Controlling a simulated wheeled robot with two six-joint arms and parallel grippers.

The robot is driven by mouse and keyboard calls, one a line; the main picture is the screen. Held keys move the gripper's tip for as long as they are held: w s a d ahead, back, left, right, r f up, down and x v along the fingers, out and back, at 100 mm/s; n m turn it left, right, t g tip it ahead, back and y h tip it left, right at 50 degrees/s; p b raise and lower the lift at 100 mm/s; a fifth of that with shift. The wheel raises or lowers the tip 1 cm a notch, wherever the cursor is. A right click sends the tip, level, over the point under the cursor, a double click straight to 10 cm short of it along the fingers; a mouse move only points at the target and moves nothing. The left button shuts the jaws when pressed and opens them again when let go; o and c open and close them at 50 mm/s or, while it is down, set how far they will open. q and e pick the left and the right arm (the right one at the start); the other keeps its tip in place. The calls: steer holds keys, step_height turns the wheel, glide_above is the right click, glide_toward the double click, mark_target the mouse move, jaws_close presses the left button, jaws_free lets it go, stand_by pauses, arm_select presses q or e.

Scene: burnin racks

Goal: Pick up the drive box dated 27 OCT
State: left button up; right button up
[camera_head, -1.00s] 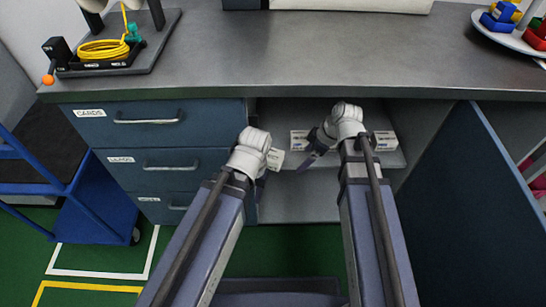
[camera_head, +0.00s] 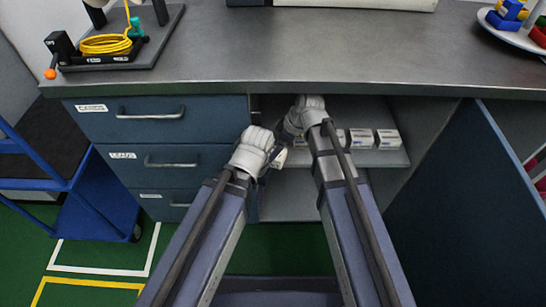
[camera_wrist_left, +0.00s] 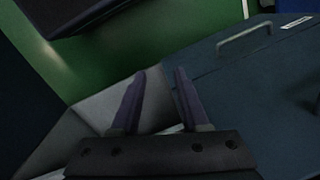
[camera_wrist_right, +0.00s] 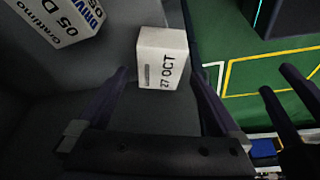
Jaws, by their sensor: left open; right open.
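The white drive box dated 27 OCT (camera_wrist_right: 161,62) stands on the grey shelf in the right wrist view, its printed face toward the camera. My right gripper (camera_wrist_right: 157,74) is open, with its fingertips pointing at the box, one to each side in the picture; contact cannot be told. In the head view a white box (camera_head: 280,158), likely the same one, shows partly behind my grippers at the shelf's left. My left gripper (camera_wrist_left: 160,72) is open and empty, near the drawer fronts and shelf edge. Its fingers also show at the right of the right wrist view (camera_wrist_right: 278,80).
Another box marked 05 D (camera_wrist_right: 66,16), its date cut off, stands further along the shelf. Several white boxes (camera_head: 387,139) stand right of my right arm. Drawers (camera_head: 150,112) bound the cabinet opening on the left, an open blue door (camera_head: 455,190) on the right. The counter (camera_head: 300,50) overhangs.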

steer(key=b+x, duration=0.3)
steer(key=x, duration=0.1)
steer(key=shift+f, duration=0.2)
arm_select(q)
step_height(320, 180, down, 4)
steer(key=shift+r, duration=0.1)
arm_select(e)
steer(key=shift+r, duration=0.1)
steer(key=c, duration=1.4)
steer(key=shift+r, duration=0.1)
steer(key=shift+r+p, duration=0.9)
steer(key=shift+p, duration=0.05)
steer(key=shift+r+p, duration=1)
arm_select(q)
step_height(320, 180, up, 3)
steer(key=shift+r, duration=0.2)
arm_select(e)
steer(key=s+d, duration=0.2)
steer(key=d, duration=0.3)
steer(key=s+d, duration=0.2)
steer(key=d, duration=0.4)
steer(key=s+d, duration=0.2)
steer(key=d, duration=0.3)
steer(key=shift+s+d+f, duration=0.2)
steer(key=shift+d+f, duration=0.05)
steer(key=shift+d, duration=0.1)
